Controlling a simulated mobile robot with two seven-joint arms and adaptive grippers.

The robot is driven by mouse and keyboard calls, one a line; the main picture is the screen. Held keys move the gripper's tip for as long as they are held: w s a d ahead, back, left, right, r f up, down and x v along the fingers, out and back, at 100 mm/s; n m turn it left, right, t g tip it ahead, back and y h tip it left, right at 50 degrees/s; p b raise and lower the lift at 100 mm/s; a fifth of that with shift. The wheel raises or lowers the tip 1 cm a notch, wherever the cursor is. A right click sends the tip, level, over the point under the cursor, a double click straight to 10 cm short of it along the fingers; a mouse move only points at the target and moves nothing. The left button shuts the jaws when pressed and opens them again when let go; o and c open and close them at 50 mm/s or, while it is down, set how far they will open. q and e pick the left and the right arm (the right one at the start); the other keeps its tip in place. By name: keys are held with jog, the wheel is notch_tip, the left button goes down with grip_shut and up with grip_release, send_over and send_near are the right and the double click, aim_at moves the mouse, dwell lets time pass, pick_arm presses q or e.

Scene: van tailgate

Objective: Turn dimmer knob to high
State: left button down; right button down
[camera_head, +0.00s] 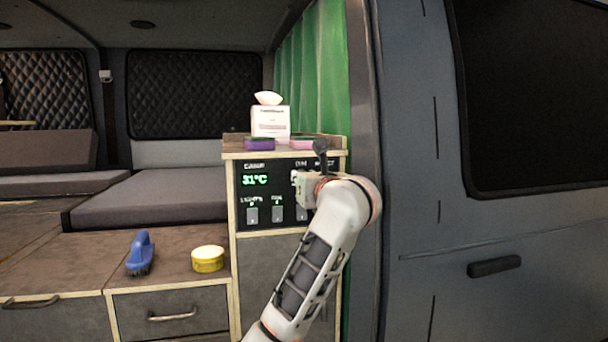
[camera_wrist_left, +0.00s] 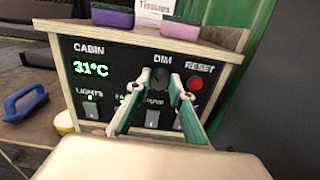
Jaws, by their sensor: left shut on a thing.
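The dark dimmer knob (camera_wrist_left: 160,74) sits under the DIM label on the black control panel (camera_head: 238,212). The panel also shows in the left wrist view (camera_wrist_left: 72,52). My left gripper (camera_wrist_left: 160,84) is shut on the knob, with one green-and-white finger on each side of it. In the head view my left gripper (camera_head: 298,184) is at the right half of the panel and hides the knob. The knob's pointer setting cannot be made out. My right gripper is not in view.
The red RESET button (camera_wrist_left: 195,83) is close to the right finger. Lower switches (camera_wrist_left: 91,110) sit below. Tissues (camera_head: 270,122), a purple sponge (camera_head: 259,144) and a pink sponge (camera_wrist_left: 180,28) are on the cabinet top. A blue brush (camera_head: 140,254) and yellow tin (camera_head: 208,259) stand left.

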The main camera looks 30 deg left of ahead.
pick_arm(q)
jog(key=m+p, duration=0.4)
jog(key=m, duration=0.6)
jog(key=m+p, duration=0.4)
jog(key=m, duration=0.6)
jog(key=m+p, duration=0.4)
jog(key=m, duration=0.7)
jog(key=shift+f, duration=0.35)
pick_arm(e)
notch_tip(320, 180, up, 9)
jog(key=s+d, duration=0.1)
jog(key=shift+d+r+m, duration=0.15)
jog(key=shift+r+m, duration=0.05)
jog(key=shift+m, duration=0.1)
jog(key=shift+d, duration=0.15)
pick_arm(q)
jog(key=c, duration=1.8)
grip_release()
